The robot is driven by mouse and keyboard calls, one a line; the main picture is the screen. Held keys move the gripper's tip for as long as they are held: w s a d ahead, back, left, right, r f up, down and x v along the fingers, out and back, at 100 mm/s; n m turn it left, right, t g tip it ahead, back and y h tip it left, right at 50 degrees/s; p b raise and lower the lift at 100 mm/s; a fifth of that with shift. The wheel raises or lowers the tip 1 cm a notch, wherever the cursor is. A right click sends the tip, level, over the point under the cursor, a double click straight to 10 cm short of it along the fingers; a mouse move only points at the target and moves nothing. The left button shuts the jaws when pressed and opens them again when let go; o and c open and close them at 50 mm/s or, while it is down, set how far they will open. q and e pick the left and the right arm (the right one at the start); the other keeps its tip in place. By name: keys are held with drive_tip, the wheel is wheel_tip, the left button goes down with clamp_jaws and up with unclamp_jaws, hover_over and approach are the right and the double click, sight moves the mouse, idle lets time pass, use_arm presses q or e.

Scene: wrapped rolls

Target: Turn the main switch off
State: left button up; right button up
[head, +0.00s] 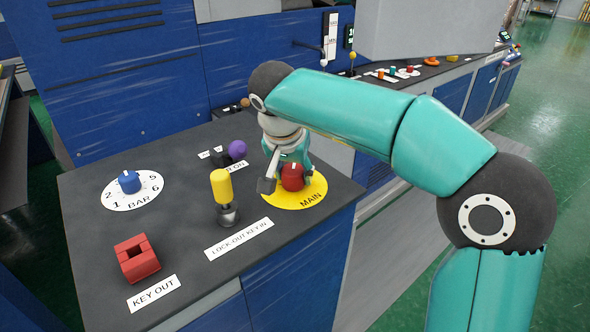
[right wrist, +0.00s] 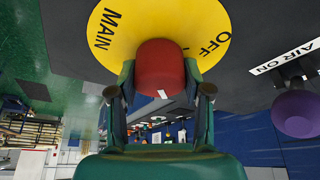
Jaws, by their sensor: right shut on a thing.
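The main switch is a red round knob (head: 292,179) with a white mark, on a yellow disc (head: 276,199) lettered MAIN on the dark console top. My right gripper (head: 289,168) comes down over the knob from above and is shut on it. In the right wrist view the red knob (right wrist: 160,68) sits between the two fingers (right wrist: 160,92), with its white mark at the lower edge. The yellow disc (right wrist: 135,22) there shows MAIN at left and OFF at right. My left gripper is not in view.
A yellow-topped lever (head: 221,187) stands left of the main switch, by the LOCK-OUT KEY IN label. A purple knob (head: 237,150) is behind it. A blue dial (head: 129,182) and a red KEY OUT block (head: 137,259) are further left. The console's right edge is close.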

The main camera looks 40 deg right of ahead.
drive_tip(key=shift+n, duration=0.4)
drive_tip(key=n+t, duration=0.1)
drive_tip(key=n, duration=0.1)
drive_tip(key=shift+n+y, duration=0.4)
drive_tip(key=n+y, duration=0.1)
drive_tip(key=n, duration=0.2)
drive_tip(key=shift+r+t, duration=0.15)
drive_tip(key=shift+t, duration=0.15)
drive_tip(key=n+y+p, duration=0.2)
drive_tip(key=n, duration=0.4)
drive_tip(key=n+y+p, duration=0.2)
drive_tip(key=n, duration=0.3)
drive_tip(key=shift+g, duration=0.4)
drive_tip(key=shift+n, duration=0.3)
drive_tip(key=o, duration=1.2)
drive_tip(key=shift+c, duration=0.2)
